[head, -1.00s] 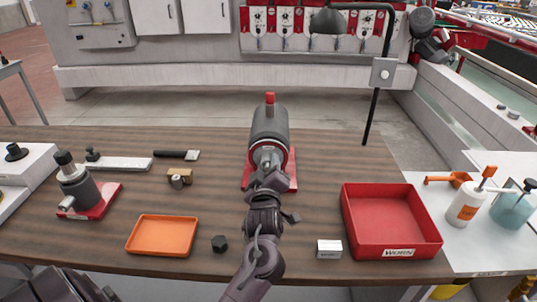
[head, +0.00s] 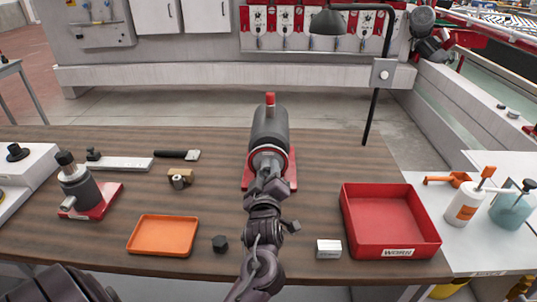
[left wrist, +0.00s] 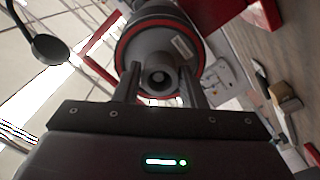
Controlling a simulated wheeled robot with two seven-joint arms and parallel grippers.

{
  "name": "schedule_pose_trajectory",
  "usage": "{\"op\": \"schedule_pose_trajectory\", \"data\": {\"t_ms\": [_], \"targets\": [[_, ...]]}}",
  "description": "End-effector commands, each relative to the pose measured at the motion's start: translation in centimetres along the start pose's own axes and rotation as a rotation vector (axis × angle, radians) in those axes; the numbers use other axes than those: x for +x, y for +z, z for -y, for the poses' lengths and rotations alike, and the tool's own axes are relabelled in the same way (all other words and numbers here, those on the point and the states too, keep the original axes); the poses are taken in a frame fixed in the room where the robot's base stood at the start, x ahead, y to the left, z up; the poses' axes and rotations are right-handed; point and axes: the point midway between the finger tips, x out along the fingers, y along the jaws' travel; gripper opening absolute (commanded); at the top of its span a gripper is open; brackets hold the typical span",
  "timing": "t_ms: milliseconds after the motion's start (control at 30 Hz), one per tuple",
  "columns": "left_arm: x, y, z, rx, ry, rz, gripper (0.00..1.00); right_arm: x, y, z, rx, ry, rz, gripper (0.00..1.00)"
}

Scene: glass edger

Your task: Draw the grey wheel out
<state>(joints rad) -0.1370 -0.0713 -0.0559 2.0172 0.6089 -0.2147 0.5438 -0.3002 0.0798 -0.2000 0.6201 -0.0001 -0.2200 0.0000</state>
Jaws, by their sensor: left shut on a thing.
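The grey wheel (left wrist: 152,47) sits at the near end of a dark grey cylindrical housing (head: 270,126), which lies on a red base (head: 291,172) and has a red knob on top. In the left wrist view the wheel has a small pale label, a red ring around it and a round hub with a hole. My left gripper (head: 268,170) is shut on the wheel's hub, with one finger on each side of it in the left wrist view (left wrist: 158,88). How far the wheel sits inside the housing is hidden. My right gripper is not in view.
A red tray (head: 391,252) labelled WORN stands to the right, with a white block (head: 328,249) beside it. An orange tray (head: 162,235), a dark hex piece (head: 219,243) and another grey unit on a red base (head: 104,202) are left. A black lamp post (head: 373,118) rises behind.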

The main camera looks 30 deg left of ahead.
Motion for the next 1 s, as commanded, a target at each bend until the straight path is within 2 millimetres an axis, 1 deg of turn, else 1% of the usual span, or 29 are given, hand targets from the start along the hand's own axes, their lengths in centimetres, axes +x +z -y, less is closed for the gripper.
{"op": "schedule_pose_trajectory", "data": {"t_ms": [1000], "targets": [[-5.1, -0.1, -0.1, 0.000, 0.001, -0.001, 0.01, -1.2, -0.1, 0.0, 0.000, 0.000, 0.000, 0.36]]}}
